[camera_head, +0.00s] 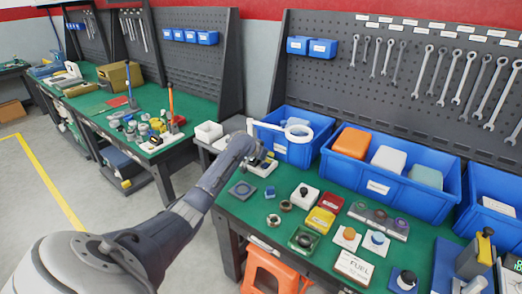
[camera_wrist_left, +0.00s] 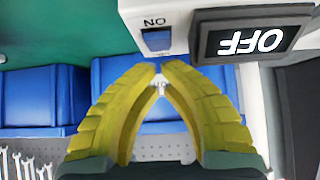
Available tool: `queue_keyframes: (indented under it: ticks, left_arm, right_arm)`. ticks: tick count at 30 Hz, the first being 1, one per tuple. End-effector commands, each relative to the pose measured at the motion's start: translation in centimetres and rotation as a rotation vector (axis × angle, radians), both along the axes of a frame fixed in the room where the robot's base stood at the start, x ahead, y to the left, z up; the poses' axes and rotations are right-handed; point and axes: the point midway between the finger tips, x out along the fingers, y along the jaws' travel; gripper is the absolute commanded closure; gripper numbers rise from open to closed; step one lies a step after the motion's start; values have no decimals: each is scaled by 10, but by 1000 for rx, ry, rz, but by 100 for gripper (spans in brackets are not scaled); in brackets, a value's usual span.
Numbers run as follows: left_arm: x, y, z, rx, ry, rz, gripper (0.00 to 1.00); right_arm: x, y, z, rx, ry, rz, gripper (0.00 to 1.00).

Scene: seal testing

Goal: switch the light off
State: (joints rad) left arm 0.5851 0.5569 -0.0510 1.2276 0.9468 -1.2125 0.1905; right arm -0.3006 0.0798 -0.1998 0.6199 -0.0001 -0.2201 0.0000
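In the left wrist view, a white switch box (camera_wrist_left: 150,15) shows upside down, with a blue rocker (camera_wrist_left: 156,39) and an "ON" label beside it. A second label is mostly hidden behind my fingertips. A black display (camera_wrist_left: 252,40) beside it reads "OFF", also upside down. The yellow fingers of my left gripper (camera_wrist_left: 160,65) are drawn together, tips almost meeting, at the rocker's edge; I cannot tell if they touch it. Nothing shows held. In the head view, my left gripper (camera_head: 263,160) is low at the green bench's back left, largely hiding the switch area. My right gripper is out of view.
Wrenches hang on the pegboard behind.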

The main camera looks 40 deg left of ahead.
Motion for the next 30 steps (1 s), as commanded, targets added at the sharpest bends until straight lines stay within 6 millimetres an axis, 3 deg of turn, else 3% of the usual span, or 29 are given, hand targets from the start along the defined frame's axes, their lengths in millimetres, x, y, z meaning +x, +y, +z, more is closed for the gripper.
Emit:
queue_keyframes:
  ticks: [4,18,30]
  left_arm:
    - [8,-5,29,1,-4,-6,100]
    - [-43,-5,85,3,-1,-7,100]
    - [-56,-5,102,-1,0,-6,100]
  right_arm:
    - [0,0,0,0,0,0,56]
    - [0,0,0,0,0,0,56]
    - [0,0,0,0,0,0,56]
